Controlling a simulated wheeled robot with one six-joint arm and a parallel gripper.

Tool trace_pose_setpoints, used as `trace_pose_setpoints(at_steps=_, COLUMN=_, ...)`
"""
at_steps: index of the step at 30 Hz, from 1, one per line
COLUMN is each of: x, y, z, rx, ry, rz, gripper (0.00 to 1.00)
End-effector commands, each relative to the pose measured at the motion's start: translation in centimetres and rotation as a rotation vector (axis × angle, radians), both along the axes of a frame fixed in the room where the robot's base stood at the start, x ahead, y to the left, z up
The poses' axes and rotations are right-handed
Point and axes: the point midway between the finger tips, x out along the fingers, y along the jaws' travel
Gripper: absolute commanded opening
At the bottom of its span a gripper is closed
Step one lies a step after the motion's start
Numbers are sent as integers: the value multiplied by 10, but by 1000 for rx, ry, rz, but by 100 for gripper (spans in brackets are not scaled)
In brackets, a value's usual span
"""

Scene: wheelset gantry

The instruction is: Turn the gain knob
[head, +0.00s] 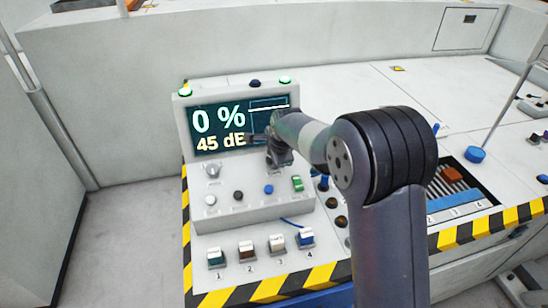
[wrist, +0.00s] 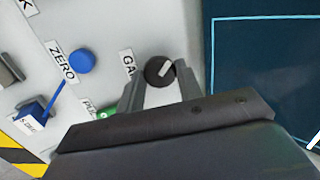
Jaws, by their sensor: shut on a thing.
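The gain knob (wrist: 158,71) is a round dark knob with a white pointer mark, beside a partly hidden label starting "GA" in the wrist view. My gripper (wrist: 158,84) is shut on the knob, with one finger on each side of it. In the head view my gripper (head: 276,155) is at the right part of the console, just below the screen, and my arm hides the knob there. The screen (head: 218,128) reads "0 %" and "45 dB", the last letter partly covered.
A blue button (wrist: 82,61) labelled ZERO and a green switch (wrist: 109,112) lie close to my gripper. A grey knob (head: 212,170) is at the console's left. Several numbered coloured blocks (head: 247,250) stand in front, above a yellow-black striped edge (head: 270,289).

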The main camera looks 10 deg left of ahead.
Motion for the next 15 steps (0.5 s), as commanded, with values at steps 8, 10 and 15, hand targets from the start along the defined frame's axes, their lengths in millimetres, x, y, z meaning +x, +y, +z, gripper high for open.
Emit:
trace_pose_setpoints(at_steps=8, x=0, y=1, z=0, rx=91, ry=39, rz=-211, gripper=11)
trace_pose_setpoints(at_steps=10, x=0, y=1, z=1, rx=109, ry=48, rz=-255, gripper=11)
trace_pose_setpoints(at_steps=15, x=0, y=1, z=1, rx=144, ry=65, rz=-340, gripper=11)
